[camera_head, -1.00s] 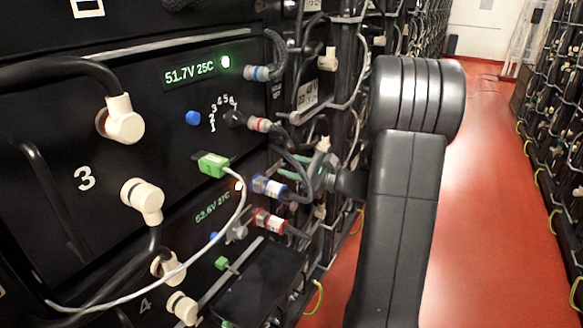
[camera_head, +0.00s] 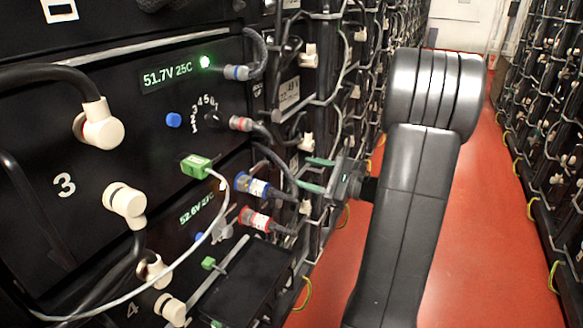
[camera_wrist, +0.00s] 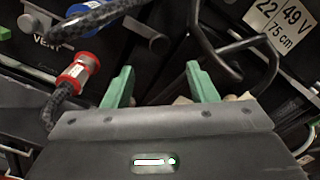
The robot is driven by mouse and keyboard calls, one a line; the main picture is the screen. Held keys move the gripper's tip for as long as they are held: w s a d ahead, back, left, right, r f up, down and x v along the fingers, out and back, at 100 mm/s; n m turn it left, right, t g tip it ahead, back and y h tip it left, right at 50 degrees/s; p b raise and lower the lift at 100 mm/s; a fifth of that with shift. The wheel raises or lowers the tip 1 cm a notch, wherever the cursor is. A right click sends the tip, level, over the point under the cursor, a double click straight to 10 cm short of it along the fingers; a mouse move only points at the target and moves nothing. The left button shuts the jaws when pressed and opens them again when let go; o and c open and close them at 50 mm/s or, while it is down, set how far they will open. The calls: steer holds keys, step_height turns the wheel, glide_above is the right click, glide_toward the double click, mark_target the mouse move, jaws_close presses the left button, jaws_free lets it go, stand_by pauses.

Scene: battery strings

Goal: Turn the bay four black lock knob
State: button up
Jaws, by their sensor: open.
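Bay four is the lower unit (camera_head: 135,309) at the left in the head view, marked 4, with a green 52.6V 27C display. A small grey handle-like part (camera_head: 223,229) sits on its face beside a blue button (camera_head: 198,238). I cannot clearly make out a black lock knob on it. My gripper (camera_head: 312,175) is open and empty, to the right of the bay fronts, its green fingers pointing left toward the rack. In the wrist view my gripper (camera_wrist: 160,68) shows both green fingers apart, with dark panel and a grey bar handle (camera_wrist: 140,35) beyond.
Blue (camera_head: 252,186) and red (camera_head: 255,219) cable plugs stick out between bay four and my gripper; the red plug (camera_wrist: 78,72) is left of the fingers in the wrist view. A black shelf-like box (camera_head: 240,285) juts out below. The red aisle floor (camera_head: 495,240) is clear.

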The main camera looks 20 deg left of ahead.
mark_target(276, 165)
steer(key=d, duration=0.3)
steer(key=shift+s+d, duration=0.15)
steer(key=a, duration=0.8)
steer(key=w+a, duration=0.1)
steer(key=a, duration=0.3)
steer(key=shift+a+b, duration=0.25)
steer(key=shift+b, duration=0.15)
steer(key=shift+a, duration=0.7)
